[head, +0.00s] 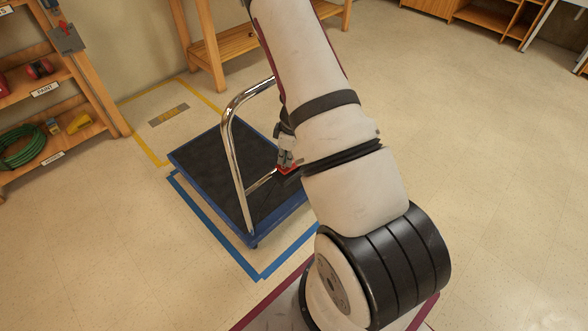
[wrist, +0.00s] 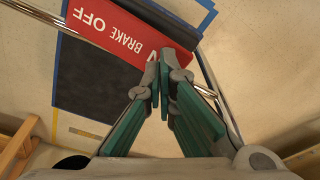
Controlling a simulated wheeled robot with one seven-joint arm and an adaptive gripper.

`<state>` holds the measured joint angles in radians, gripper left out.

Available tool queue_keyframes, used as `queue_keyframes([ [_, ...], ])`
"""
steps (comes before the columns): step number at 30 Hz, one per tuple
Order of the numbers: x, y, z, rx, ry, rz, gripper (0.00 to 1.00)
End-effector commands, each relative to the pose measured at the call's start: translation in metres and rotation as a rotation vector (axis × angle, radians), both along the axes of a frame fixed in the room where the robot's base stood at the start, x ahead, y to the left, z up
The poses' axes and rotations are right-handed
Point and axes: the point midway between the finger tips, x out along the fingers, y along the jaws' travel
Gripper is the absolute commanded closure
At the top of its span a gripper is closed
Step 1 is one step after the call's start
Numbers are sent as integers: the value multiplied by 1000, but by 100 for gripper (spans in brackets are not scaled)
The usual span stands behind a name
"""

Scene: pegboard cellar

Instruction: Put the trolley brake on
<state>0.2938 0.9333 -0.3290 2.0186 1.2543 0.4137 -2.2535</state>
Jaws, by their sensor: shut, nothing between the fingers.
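The trolley (head: 205,157) has a dark flat deck with a blue edge and a bent chrome handle (head: 228,140). It stands on the floor inside blue tape lines. A red brake plate (wrist: 125,33) lettered "BRAKE OFF" shows upside down in the wrist view, next to the chrome bar; a small red piece of it shows in the head view (head: 288,170). My gripper (wrist: 157,75) is shut and empty, with its fingertips at the lower right end of the red plate. Whether they touch it I cannot tell. My arm hides part of the trolley in the head view.
A wooden shelf (head: 75,85) with a green hose stands at the left. A wooden bench (head: 225,45) stands behind the trolley. A yellow-taped floor area (head: 150,135) lies at the trolley's back left. The floor to the right is open.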

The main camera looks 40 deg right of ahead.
Motion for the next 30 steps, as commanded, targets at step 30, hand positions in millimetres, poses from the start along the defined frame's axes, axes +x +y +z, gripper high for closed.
queue_keyframes([
  [30,0,0,-11,0,0,-1,100],
])
